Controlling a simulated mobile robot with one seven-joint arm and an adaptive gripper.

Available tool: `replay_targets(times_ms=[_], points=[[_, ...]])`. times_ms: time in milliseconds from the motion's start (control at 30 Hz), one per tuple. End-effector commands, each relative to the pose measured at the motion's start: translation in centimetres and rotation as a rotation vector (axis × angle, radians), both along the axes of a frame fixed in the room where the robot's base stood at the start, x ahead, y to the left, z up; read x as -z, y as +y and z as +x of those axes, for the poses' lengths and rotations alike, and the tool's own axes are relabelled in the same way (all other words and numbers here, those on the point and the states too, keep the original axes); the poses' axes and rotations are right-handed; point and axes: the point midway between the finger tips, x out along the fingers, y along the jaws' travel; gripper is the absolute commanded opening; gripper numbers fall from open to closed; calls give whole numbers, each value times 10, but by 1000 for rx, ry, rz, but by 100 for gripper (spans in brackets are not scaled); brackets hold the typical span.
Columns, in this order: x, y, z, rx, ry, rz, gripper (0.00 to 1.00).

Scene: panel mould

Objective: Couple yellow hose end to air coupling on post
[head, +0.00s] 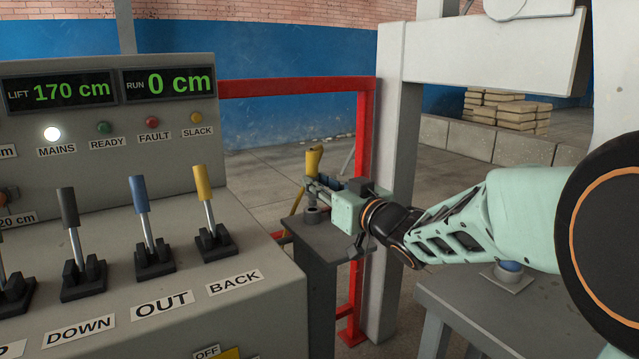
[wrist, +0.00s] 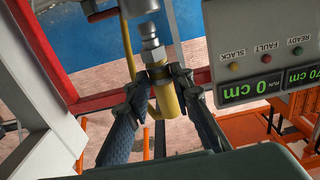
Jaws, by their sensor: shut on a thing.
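My gripper (head: 318,187) is shut on the yellow hose end (head: 313,160), above the small grey post (head: 318,238). In the wrist view my gripper's fingers (wrist: 163,84) close on both sides of the yellow hose end (wrist: 166,102). Its metal plug (wrist: 152,48) sticks out past the fingertips, towards a grey fitting (wrist: 136,8) at the top edge. In the head view the air coupling (head: 312,214) stands on the post's top plate, just below the gripper. I cannot tell whether plug and coupling touch. The hose hangs down behind the post.
A control console (head: 120,270) with several levers fills the left, close to the post. A red frame (head: 365,130) and a pale upright column (head: 397,170) stand behind the gripper. A grey table (head: 470,305) with a blue-topped item is at the lower right.

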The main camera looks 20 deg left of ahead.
Motion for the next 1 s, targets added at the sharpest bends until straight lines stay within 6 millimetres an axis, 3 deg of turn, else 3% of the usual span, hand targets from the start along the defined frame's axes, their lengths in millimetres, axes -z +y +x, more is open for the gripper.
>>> replay_targets(times_ms=[1000], points=[[26, 0, 0, 0, 0, 1, 0]])
